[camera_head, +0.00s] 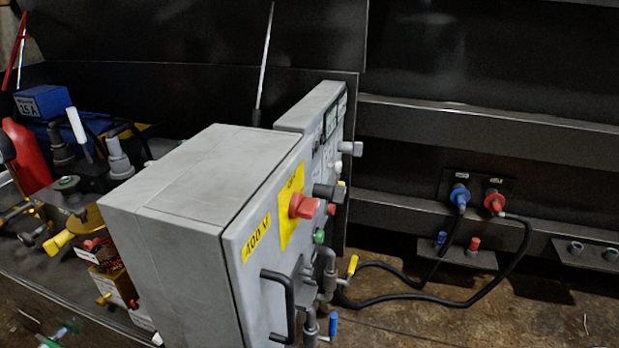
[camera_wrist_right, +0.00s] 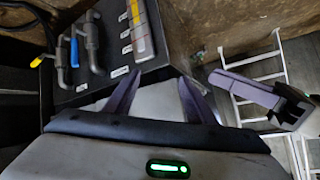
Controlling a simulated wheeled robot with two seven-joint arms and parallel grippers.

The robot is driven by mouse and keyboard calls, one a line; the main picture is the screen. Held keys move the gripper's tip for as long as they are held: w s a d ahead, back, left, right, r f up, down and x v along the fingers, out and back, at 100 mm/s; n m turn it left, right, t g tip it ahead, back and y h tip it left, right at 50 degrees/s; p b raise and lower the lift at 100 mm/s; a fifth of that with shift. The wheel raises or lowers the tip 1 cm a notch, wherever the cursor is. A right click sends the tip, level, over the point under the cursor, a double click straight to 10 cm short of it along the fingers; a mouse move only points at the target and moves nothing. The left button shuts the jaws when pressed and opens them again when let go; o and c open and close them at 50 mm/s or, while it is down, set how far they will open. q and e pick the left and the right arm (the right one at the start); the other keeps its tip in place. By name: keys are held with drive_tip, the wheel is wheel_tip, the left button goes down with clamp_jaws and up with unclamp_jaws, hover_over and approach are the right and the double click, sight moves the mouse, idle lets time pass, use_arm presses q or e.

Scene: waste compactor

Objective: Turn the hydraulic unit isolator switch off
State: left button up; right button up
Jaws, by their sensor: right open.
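A grey cabinet (camera_head: 165,215) marked 400 V stands in the middle of the head view. On its front face a red rotary switch (camera_head: 303,206) sits on a yellow plate (camera_head: 291,200); the knob's exact angle is hard to tell. The switch is not visible in the right wrist view. My right gripper (camera_wrist_right: 160,76) shows two purple fingers, apart and empty, near a dark panel with pipes and levers. A similar purple and dark part (camera_wrist_right: 255,92) at the right may be my left gripper; its jaw state is unclear. Neither gripper shows in the head view.
A black handle (camera_head: 281,300) and pipes with yellow (camera_head: 352,265) and blue (camera_head: 333,325) levers project from the cabinet's front. Black hoses run to blue and red couplings (camera_head: 494,202) at the right. Valves crowd the left. A white ladder (camera_wrist_right: 265,85) stands behind.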

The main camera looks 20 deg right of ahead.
drive_tip(key=w+d+r+h+p, duration=0.2)
drive_tip(key=d+r+p, duration=0.3)
drive_tip(key=r+p, duration=0.75)
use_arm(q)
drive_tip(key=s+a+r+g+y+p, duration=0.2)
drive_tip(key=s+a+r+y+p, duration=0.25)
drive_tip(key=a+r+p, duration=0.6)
use_arm(e)
drive_tip(key=n+t+y, duration=0.1)
drive_tip(key=n+y, duration=0.7)
drive_tip(key=y, duration=0.3)
approach(316, 209)
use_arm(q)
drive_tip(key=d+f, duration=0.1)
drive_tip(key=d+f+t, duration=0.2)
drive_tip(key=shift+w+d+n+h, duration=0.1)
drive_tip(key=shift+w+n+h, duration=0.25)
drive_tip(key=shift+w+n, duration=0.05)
use_arm(e)
drive_tip(key=x, duration=0.9)
drive_tip(key=c, duration=1)
drive_tip(key=shift+c, duration=0.2)
